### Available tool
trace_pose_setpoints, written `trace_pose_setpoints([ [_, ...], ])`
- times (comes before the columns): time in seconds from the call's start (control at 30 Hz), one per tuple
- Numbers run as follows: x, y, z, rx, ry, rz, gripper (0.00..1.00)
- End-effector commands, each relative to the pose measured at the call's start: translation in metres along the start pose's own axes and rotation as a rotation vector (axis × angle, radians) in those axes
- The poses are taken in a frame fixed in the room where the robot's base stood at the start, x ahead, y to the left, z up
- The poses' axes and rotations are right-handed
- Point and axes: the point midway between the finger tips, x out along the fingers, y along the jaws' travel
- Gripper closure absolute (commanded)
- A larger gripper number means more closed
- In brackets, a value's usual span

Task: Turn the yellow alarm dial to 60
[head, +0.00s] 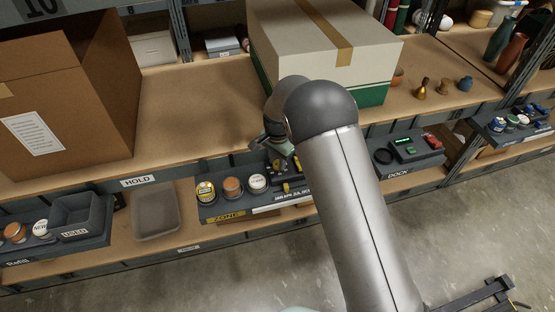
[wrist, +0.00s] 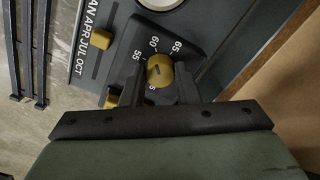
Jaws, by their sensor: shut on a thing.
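The yellow alarm dial (wrist: 160,69) is a small round knob on a dark panel. In the wrist view the numbers 55, 60 and 65 stand around its far side, and another number is partly hidden near my fingers. A dark mark shows on the knob's face, but I cannot tell which number it points to. My gripper (wrist: 162,86) is shut on the dial, with one finger on each side of it. In the head view my arm covers much of the panel, and my gripper's fingertips are hard to make out.
A yellow slider (wrist: 102,39) sits beside month labels, with another yellow part (wrist: 111,100) close to my left finger. In the head view several round tins, including an orange-topped one (head: 232,187), stand left of the panel. A large white-and-green box (head: 330,45) stands on the shelf behind.

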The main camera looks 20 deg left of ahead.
Motion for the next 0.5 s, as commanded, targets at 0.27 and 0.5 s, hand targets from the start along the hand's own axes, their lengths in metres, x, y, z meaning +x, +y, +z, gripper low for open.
trace_pose_setpoints([
  [0.27, -0.0006, -0.0004, 0.0002, -0.001, 0.000, -0.001, 0.55],
  [0.5, -0.0003, -0.0002, 0.0001, -0.001, 0.000, -0.001, 0.50],
])
